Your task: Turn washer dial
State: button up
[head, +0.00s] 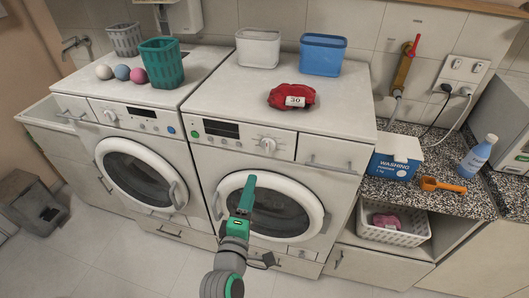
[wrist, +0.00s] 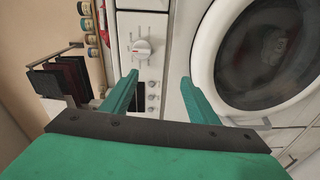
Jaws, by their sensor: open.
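The right washer (head: 319,207) has a white round dial (head: 267,144) on its front panel, right of a dark display. The dial also shows in the wrist view (wrist: 141,46), above several small buttons. The left washer (head: 82,125) has its own white dial (head: 110,115). My green gripper (head: 246,192) is in front of the right washer's door, lower than its dial in the head view. In the wrist view my gripper (wrist: 155,83) is open, with nothing between its fingers. The dial lies beyond the fingertips, apart from them.
Both round doors are closed. A red cloth (head: 290,96) with a "30" tag and a blue bin (head: 322,55) stand on the right washer. A teal basket (head: 162,62) and several balls are on the left one. A blue washing box (head: 393,158) sits on the right counter.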

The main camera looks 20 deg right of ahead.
aim_at(267, 148)
jog(key=shift+h, duration=0.7)
jog(key=w+d+r, duration=0.1)
jog(key=w+d, duration=0.1)
jog(key=w+d+r, duration=0.1)
jog(key=w+d, duration=0.1)
jog(key=w, duration=0.1)
jog(key=w+d+r, duration=0.2)
jog(key=w, duration=0.1)
jog(key=shift+w+d+r, duration=0.1)
jog(key=shift+w+d, duration=0.1)
jog(key=shift+d, duration=0.05)
jog(key=x, duration=0.2)
jog(key=shift+w+d, duration=0.1)
jog(key=shift+d, duration=0.25)
jog(key=shift+a, duration=0.2)
jog(key=c, duration=1)
